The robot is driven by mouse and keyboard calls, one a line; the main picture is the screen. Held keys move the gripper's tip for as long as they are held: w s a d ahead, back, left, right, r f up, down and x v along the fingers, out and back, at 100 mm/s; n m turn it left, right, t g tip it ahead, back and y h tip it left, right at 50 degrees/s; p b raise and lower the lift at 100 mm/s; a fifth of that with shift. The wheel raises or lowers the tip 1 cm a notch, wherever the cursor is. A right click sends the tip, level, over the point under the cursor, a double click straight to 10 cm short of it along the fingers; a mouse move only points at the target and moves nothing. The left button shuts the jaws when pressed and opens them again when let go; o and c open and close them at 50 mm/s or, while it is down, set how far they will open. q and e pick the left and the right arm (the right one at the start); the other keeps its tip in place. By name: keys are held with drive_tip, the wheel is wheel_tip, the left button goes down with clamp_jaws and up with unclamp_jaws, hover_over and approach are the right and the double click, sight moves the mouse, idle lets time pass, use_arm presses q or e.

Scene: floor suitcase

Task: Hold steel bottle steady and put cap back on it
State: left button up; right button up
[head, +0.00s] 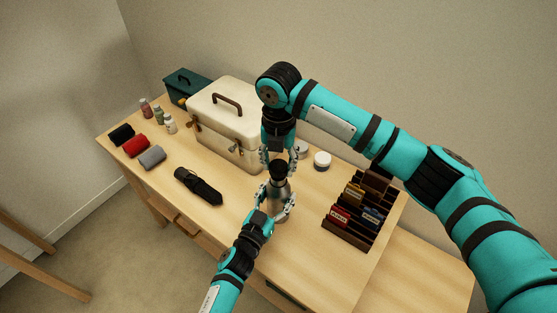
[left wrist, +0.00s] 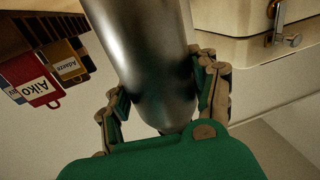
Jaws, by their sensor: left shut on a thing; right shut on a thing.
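The steel bottle (head: 281,207) stands upright near the middle of the table. My left gripper (head: 275,199) is shut around its body from the front. In the left wrist view the bottle's smooth silver body (left wrist: 145,45) lies between the two fingers of my left gripper (left wrist: 160,90). My right gripper (head: 279,162) points down over the bottle and is shut on the dark cap (head: 278,168). The cap is at the bottle's top; whether it touches the neck cannot be told. The bottle's neck is largely hidden by fingers.
A cream case (head: 226,128) stands close behind left, a dark green box (head: 187,86) beyond it. A slotted rack with name tags (head: 352,213) is at right. A white-lidded jar (head: 322,160) stands behind right. A black umbrella (head: 198,186) and rolled cloths (head: 136,146) lie left.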

drive_tip(key=shift+f, duration=0.85)
use_arm(q)
clamp_jaws()
use_arm(e)
drive_tip(key=shift+f, duration=0.6)
